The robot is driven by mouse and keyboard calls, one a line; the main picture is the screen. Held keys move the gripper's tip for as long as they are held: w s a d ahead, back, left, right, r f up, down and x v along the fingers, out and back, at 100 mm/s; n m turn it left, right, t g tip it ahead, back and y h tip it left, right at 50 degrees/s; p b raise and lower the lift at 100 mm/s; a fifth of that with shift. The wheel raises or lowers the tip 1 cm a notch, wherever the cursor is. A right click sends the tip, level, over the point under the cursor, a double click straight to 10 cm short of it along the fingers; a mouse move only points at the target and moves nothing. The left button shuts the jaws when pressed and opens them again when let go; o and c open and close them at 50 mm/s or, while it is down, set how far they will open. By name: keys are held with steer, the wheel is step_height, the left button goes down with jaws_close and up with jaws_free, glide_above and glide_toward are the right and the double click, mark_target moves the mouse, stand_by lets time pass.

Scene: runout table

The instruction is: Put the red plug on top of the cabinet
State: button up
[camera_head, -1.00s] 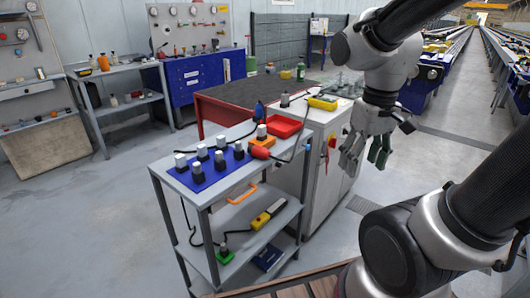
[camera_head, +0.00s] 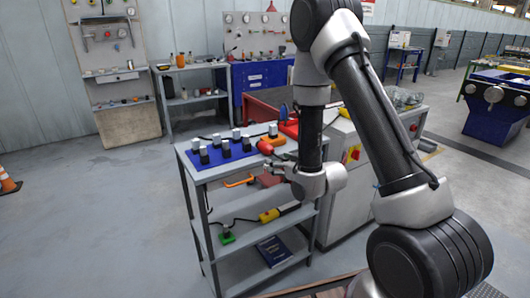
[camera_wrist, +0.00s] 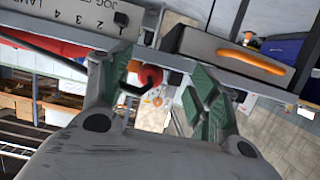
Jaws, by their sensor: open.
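The red plug (camera_head: 266,147) lies near the right end of the grey trolley's top (camera_head: 201,174), beside an orange block. The white cabinet (camera_head: 333,212) stands to the right of the trolley, its top partly hidden behind my arm. My gripper (camera_head: 283,168) is at the trolley's right end, a little below and to the right of the plug in the head view. In the wrist view my gripper (camera_wrist: 162,82) has its green-padded fingers apart. A red round thing (camera_wrist: 150,75), likely the plug, shows between them; no contact is visible.
A blue mat with several dark, grey-topped knobs (camera_head: 221,147) covers the trolley's left side. Lower shelves hold a yellow-black pendant (camera_head: 269,215), a green block (camera_head: 227,237) and a blue book (camera_head: 273,250).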

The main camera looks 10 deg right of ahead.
mark_target(270, 147)
steer(key=shift+t, duration=0.8)
steer(key=w, duration=0.2)
steer(key=w+a+r, duration=0.1)
steer(key=w, duration=0.2)
steer(key=w+a+r, duration=0.1)
steer(key=w, duration=0.2)
steer(key=shift+w+a+r, duration=0.15)
steer(key=shift+w, duration=0.05)
steer(key=shift+r, duration=0.1)
steer(key=c, duration=1.3)
